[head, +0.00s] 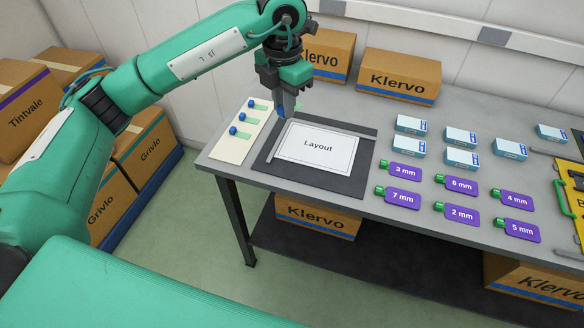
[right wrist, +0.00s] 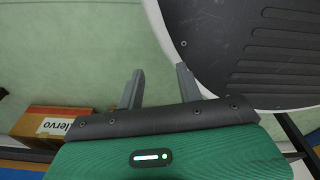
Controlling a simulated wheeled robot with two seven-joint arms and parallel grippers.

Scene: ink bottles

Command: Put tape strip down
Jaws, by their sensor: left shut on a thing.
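My left gripper (head: 287,112) is shut just above the upper left corner of the Layout sheet (head: 318,147). A short green tape strip (head: 299,107) shows at its fingertips, mostly hidden by the fingers. I cannot tell whether the strip touches anything below. The white sheet lies on a dark mat (head: 346,187). Left of the mat, a cream card (head: 231,152) carries three green strips with blue ends. My right gripper (right wrist: 160,80) is open and empty over the green floor in the right wrist view.
A pale narrow bar (head: 273,147) lies along the sheet's left side. Blue-white boxes (head: 463,158) and purple millimetre tags (head: 402,198) stand right of the mat. Klervo cartons (head: 399,75) line the table's back. Grey table (head: 366,208) is bare in front of the mat's right corner.

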